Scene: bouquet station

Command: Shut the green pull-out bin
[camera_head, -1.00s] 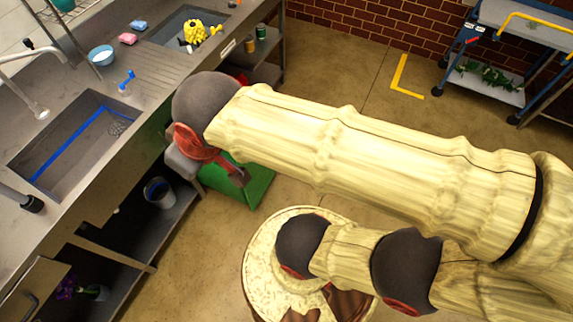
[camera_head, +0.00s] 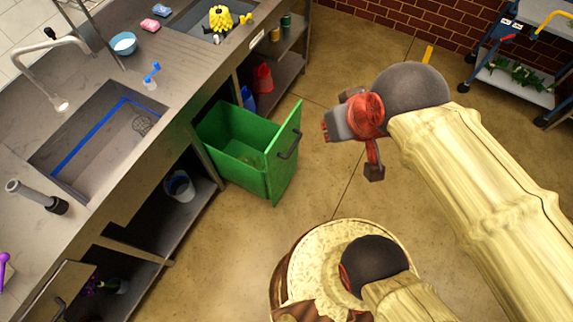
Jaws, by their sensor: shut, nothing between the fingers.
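The green pull-out bin (camera_head: 236,150) stands pulled out from under the steel counter, its open top showing an almost empty inside. Its front panel (camera_head: 285,157) faces right and carries a dark bar handle (camera_head: 291,143). My gripper (camera_head: 345,150) is in the air to the right of the bin's front panel, apart from it. It is shut with nothing in it. The bin's rear end is partly hidden by the counter edge.
The counter (camera_head: 110,190) with its sink (camera_head: 100,140) runs along the left. A bucket (camera_head: 180,186) stands on the low shelf. Red and blue containers (camera_head: 262,78) sit on the shelf behind the bin. A blue cart (camera_head: 515,75) stands at the back right. The floor right of the bin is clear.

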